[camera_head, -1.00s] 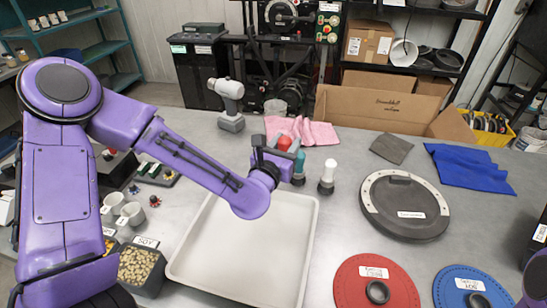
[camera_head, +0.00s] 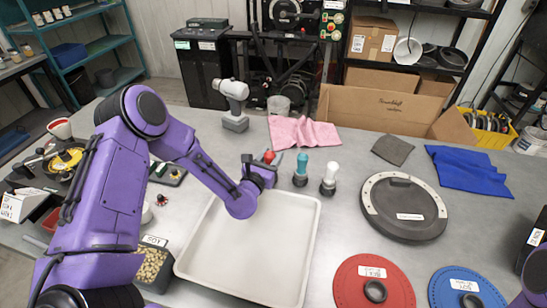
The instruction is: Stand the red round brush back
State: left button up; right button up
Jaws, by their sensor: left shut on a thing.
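The red round brush (camera_head: 269,156) shows only as a red handle top at my left gripper (camera_head: 264,168), which is shut on it. The rest of the brush is hidden behind the gripper, so its tilt and whether it touches the table cannot be told. The gripper is at the far edge of the pale tray (camera_head: 311,238). A teal-handled brush (camera_head: 302,167) and a white-handled brush (camera_head: 329,176) stand upright on dark bases just to the right. My right gripper is not in view.
A dark round disc (camera_head: 402,232), a red plate (camera_head: 350,285) and a blue plate (camera_head: 445,285) lie at right. A seed box (camera_head: 154,266) stands left of the tray, which is empty where seen.

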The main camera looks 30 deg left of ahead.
pick_arm(q)
jog(key=shift+f, duration=0.2)
jog(key=o, duration=1)
jog(key=shift+r, duration=0.3)
jog(key=s+b, duration=0.1)
jog(key=s, duration=0.3)
jog(key=s+b, duration=0.1)
jog(key=s, duration=0.2)
jog(key=s+b, duration=0.2)
jog(key=s, duration=0.2)
jog(key=shift+s+d+f, duration=0.1)
jog(key=shift+s+d, duration=0.2)
jog(key=shift+s, duration=0.25)
